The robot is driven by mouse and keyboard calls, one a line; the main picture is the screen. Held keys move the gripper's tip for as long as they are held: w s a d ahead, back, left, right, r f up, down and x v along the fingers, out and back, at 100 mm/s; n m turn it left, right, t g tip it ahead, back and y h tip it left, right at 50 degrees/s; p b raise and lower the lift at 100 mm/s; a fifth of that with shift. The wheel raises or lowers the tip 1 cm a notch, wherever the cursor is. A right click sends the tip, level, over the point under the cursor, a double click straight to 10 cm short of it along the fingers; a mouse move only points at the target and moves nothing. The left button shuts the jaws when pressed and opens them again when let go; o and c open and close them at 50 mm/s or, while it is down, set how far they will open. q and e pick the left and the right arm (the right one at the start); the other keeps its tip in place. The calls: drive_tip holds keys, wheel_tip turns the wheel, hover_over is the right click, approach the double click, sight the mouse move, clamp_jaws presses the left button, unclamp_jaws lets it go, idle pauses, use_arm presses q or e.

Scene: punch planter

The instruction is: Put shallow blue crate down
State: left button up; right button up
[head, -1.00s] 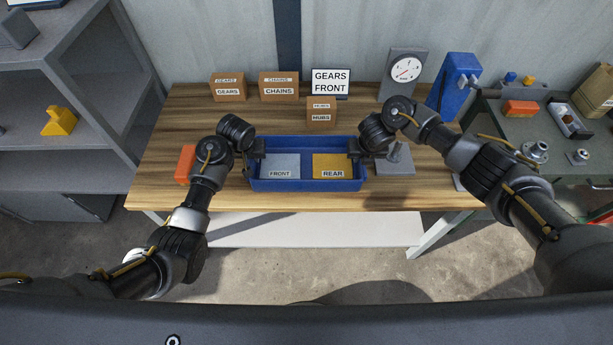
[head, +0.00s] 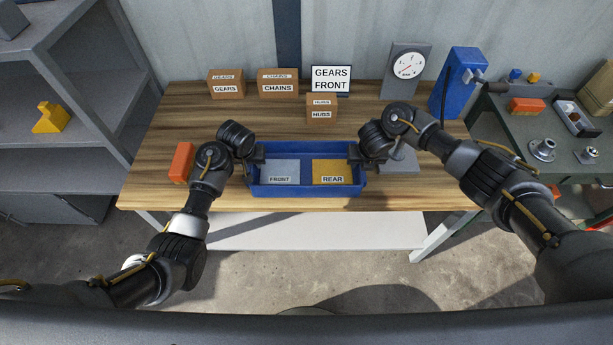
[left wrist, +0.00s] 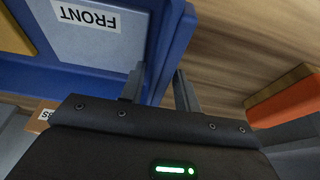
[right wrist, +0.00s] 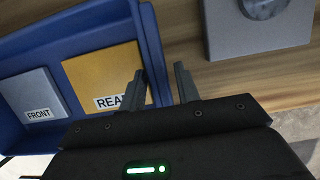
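The shallow blue crate (head: 308,190) is level over the front middle of the wooden table; whether its base touches the top is unclear. Inside lie a grey panel marked FRONT (head: 281,168) on the left and a yellow panel marked REAR (head: 331,169) on the right. My left gripper (head: 254,158) is at the crate's left end wall; the left wrist view shows its fingers (left wrist: 158,85) on either side of the wall. My right gripper (head: 358,156) is at the right end wall, its fingers (right wrist: 160,84) also straddling the wall.
Boxes marked GEARS (head: 227,89), CHAINS (head: 277,88) and HUBS (head: 321,113) stand behind the crate, with a GEARS FRONT sign (head: 331,79). An orange block (head: 181,162) lies to the left. A grey plate (head: 405,164) is close to the right. The table's front edge is near.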

use_arm(q)
drive_tip(key=shift+o, duration=0.6)
drive_tip(key=shift+r, duration=0.1)
use_arm(e)
drive_tip(key=shift+o, duration=0.6)
drive_tip(key=v, duration=0.8)
drive_tip(key=shift+w+a+r, duration=0.1)
drive_tip(key=shift+w+r, duration=0.05)
drive_tip(key=shift+r, duration=0.05)
use_arm(q)
drive_tip(key=v, duration=1.1)
drive_tip(key=shift+r, duration=0.4)
use_arm(e)
drive_tip(key=v, duration=0.3)
drive_tip(key=shift+s+r, duration=0.3)
drive_tip(key=shift+s, duration=0.05)
use_arm(q)
drive_tip(key=shift+s, duration=0.15)
